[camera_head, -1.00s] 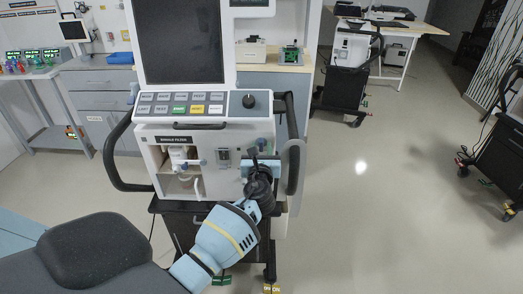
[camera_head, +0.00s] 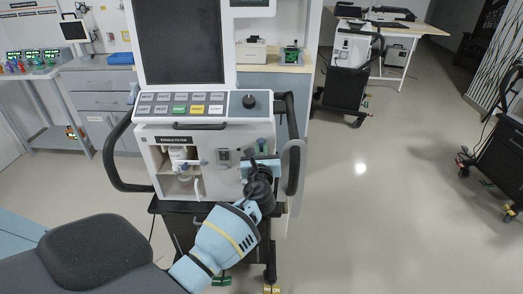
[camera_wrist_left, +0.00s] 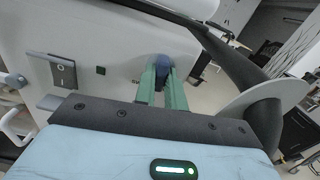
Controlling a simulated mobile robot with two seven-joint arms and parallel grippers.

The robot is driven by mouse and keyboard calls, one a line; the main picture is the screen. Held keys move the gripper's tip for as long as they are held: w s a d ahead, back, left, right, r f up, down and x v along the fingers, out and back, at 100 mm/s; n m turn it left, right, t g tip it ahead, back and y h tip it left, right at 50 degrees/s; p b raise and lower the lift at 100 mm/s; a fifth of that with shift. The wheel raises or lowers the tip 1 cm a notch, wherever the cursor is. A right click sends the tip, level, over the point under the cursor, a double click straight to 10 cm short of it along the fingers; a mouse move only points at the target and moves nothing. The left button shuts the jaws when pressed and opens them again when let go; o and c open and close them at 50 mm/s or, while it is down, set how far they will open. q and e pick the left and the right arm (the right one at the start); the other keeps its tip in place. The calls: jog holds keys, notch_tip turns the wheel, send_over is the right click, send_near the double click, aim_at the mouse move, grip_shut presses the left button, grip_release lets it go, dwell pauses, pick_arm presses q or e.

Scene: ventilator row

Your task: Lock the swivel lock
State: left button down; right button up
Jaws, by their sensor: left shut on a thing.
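The ventilator (camera_head: 205,130) stands in front of me, its screen and button panel above a front with fittings. My left gripper (camera_head: 262,148) reaches up to the right part of this front. In the left wrist view, its two green fingers (camera_wrist_left: 163,85) are shut on a small dark blue knob, seemingly the swivel lock (camera_wrist_left: 162,62). The knob sits at the machine's front face, and the fingers partly cover it. Its exact turn angle is hard to tell. My right gripper is not in view.
A rocker switch (camera_wrist_left: 60,72) is left of the knob in the left wrist view. Black side handles (camera_head: 117,165) flank the ventilator.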

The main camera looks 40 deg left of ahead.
pick_arm(q)
jog(key=n+b, duration=0.1)
jog(key=n, duration=0.4)
jog(key=shift+f, duration=0.1)
jog(key=n+b, duration=0.1)
jog(key=n, duration=0.2)
jog(key=n+b, duration=0.1)
jog(key=n, duration=0.3)
jog(key=shift+b, duration=0.3)
jog(key=n, duration=0.2)
jog(key=shift+n+b, duration=0.3)
jog(key=shift+b, duration=0.1)
jog(key=shift+n+b, duration=0.35)
jog(key=shift+n, duration=0.75)
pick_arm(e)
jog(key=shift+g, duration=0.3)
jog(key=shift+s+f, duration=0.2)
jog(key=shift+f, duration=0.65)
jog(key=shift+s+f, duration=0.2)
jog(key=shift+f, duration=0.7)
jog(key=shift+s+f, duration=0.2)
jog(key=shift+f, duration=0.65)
pick_arm(q)
jog(key=shift+r, duration=0.2)
jog(key=c, duration=1.5)
grip_release()
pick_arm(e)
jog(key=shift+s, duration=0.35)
pick_arm(q)
jog(key=shift+o, duration=0.2)
